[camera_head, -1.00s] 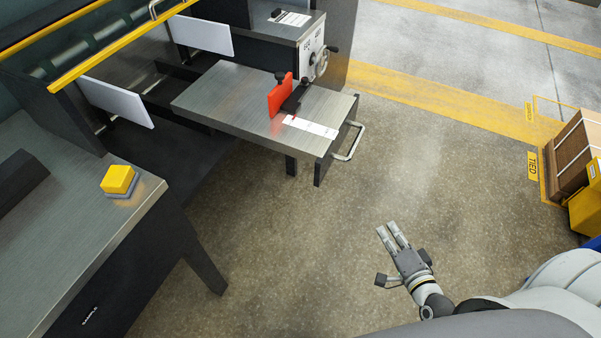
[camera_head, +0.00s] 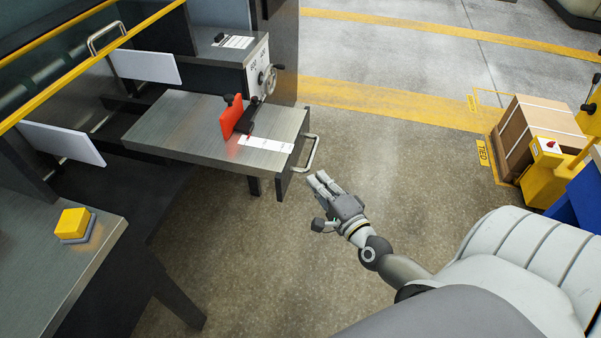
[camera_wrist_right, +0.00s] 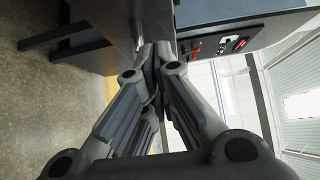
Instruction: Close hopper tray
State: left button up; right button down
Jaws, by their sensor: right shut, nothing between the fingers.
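The hopper tray (camera_head: 190,125) is a flat metal slide with a metal bar handle (camera_head: 306,154) on its right end. It sticks out from the machine, pulled open. A red guide (camera_head: 232,117) and a white label strip (camera_head: 265,144) are on top of it. My right gripper (camera_head: 323,181) is shut and empty, just below and right of the handle, and appears apart from it. My left gripper is not in view.
A metal table (camera_head: 60,265) with a yellow button (camera_head: 73,224) stands at the lower left. A hand wheel (camera_head: 267,79) is on the machine behind the tray. Crates (camera_head: 540,135) and a yellow unit (camera_head: 545,170) stand at the right. The floor between is clear.

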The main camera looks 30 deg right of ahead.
aim_at(290, 162)
jog(key=shift+w+a+p, duration=0.2)
jog(key=shift+w+a, duration=0.25)
jog(key=shift+w, duration=0.3)
jog(key=shift+w+a+p, duration=0.15)
jog(key=shift+w+a, duration=0.25)
jog(key=shift+w, duration=0.35)
jog(key=shift+w+a+p, duration=0.2)
jog(key=shift+w+a, duration=0.25)
jog(key=shift+w, duration=0.3)
